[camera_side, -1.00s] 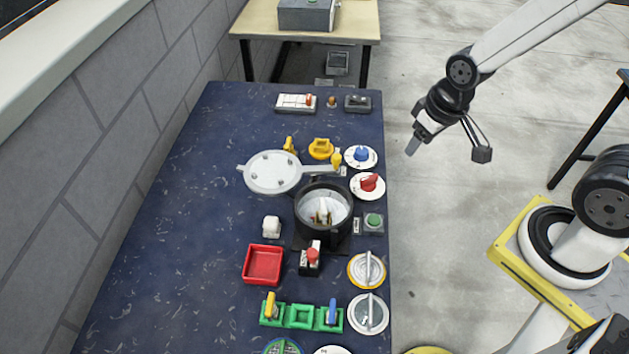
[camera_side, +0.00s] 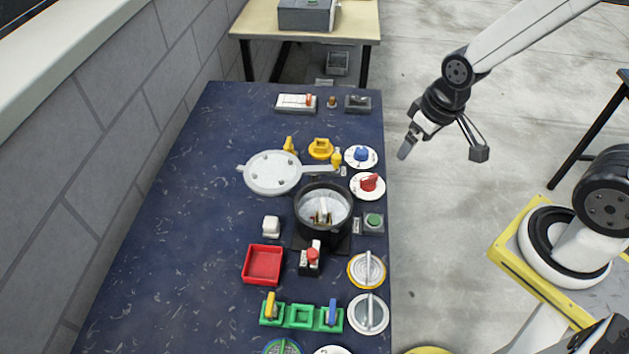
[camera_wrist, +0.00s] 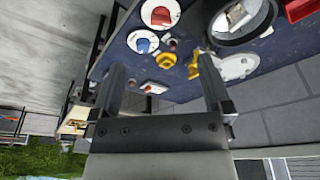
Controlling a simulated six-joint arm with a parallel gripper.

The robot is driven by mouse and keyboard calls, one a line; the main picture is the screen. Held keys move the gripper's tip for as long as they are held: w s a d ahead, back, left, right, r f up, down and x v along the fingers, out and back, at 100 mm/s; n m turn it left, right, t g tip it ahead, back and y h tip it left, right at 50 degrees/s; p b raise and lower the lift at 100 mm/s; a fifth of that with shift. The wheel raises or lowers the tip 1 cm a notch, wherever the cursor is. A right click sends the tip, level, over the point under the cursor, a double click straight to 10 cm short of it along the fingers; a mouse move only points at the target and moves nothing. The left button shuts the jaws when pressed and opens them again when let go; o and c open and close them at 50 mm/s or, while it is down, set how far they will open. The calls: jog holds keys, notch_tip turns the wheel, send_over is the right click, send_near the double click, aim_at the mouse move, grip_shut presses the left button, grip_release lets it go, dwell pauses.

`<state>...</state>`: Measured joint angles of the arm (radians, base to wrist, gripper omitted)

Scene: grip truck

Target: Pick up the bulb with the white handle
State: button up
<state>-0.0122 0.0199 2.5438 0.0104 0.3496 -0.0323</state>
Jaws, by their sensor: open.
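A black round pot (camera_side: 299,215) stands open near the right side of the blue table. Small items with white and yellowish parts (camera_side: 322,213) lie inside it; I cannot tell for sure that one is the bulb with the white handle. The pot also shows at the top of the wrist view (camera_wrist: 212,32), with its contents partly cut off. My gripper (camera_side: 406,149) is in the air just off the table's right edge, up and right of the pot. In the wrist view my gripper (camera_wrist: 162,72) has its two fingers wide apart with nothing between them.
A pale round lid (camera_side: 272,174) lies beside the pot. Blue (camera_side: 361,155) and red (camera_side: 369,184) knobs, a red tray (camera_side: 263,265) and green blocks (camera_side: 301,317) are around it. The table's left side is bare, beside a brick wall (camera_side: 140,75).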

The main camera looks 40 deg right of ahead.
jog(key=w+a+f+n+y, duration=0.1)
jog(key=w+a+f+n, duration=0.45)
jog(key=a, duration=0.25)
jog(key=n+g, duration=0.2)
jog(key=n, duration=0.4)
send_over(324, 205)
jog(key=shift+y, duration=0.3)
notch_tip(324, 205, down, 5)
jog(key=shift+s+d+r, duration=0.15)
jog(key=shift+r, duration=0.05)
jog(key=shift+f, duration=1.25)
jog(key=shift+f, duration=0.15)
jog(key=shift+w+a+f, duration=0.15)
jog(key=shift+a+f, duration=0.05)
jog(key=shift+f, duration=1.05)
jog(key=shift+w+a+f, duration=0.1)
jog(key=shift+a+f, duration=0.05)
jog(key=shift+f, duration=1.05)
jog(key=c, duration=1.3)
